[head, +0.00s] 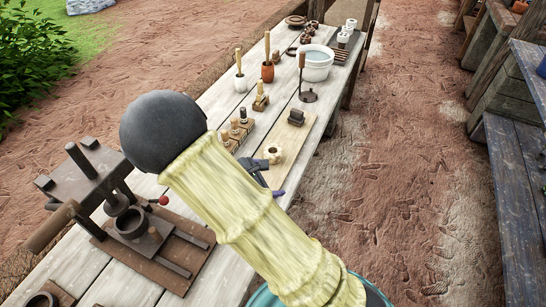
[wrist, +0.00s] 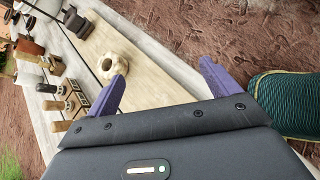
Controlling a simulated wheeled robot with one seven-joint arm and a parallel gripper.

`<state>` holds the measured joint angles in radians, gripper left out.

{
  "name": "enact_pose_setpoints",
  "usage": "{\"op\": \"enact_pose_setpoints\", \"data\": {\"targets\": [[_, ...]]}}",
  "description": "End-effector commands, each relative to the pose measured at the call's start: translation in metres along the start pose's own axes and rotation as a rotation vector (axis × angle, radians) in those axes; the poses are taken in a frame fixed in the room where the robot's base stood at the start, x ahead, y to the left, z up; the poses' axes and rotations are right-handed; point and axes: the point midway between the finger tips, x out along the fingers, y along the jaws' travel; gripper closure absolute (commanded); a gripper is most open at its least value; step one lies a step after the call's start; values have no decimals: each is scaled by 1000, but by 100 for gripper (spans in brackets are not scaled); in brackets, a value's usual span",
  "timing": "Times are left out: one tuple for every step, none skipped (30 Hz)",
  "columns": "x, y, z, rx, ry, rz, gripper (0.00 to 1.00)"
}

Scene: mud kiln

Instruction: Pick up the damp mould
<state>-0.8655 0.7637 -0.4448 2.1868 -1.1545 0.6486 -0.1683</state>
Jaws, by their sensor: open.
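The damp mould (head: 273,152) appears to be the cream, lobed ring with a hole in its middle. It lies flat on a pale wooden board on the long table. In the wrist view the mould (wrist: 113,66) is ahead of my gripper, just beyond the left fingertip and outside the gap. My gripper (wrist: 164,72) is open with nothing between its purple fingers.
A dark block (head: 296,118) sits farther up the same board (head: 287,137). Wooden-handled stamps (head: 236,132) stand to the left. A dark metal press (head: 100,175) is at the near left. A white bucket (head: 317,70) stands farther back. Open ground lies right of the table.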

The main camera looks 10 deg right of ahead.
Motion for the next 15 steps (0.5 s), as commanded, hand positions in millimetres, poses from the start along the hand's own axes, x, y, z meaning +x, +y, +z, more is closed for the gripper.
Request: {"op": "enact_pose_setpoints", "data": {"targets": [[-1, 14, -17, -110, -55, 75, 12], [-3, 22, -23, -168, -87, 117, 12], [-7, 33, -31, -238, -126, 170, 12], [-10, 40, -37, -285, -153, 205, 12], [-13, 46, -42, -325, -177, 237, 12], [-17, 53, -48, -369, -203, 272, 12], [-19, 57, -51, -395, -219, 292, 12], [-22, 60, -53, -414, -231, 308, 12], [-24, 64, -55, -431, -243, 323, 12], [-24, 65, -56, -439, -248, 329, 12], [-25, 66, -56, -443, -251, 333, 12], [-25, 66, -56, -445, -252, 334, 12], [-25, 66, -56, -445, -251, 334, 12], [-25, 66, -56, -444, -250, 333, 12], [-25, 66, -56, -443, -249, 332, 12]]}}
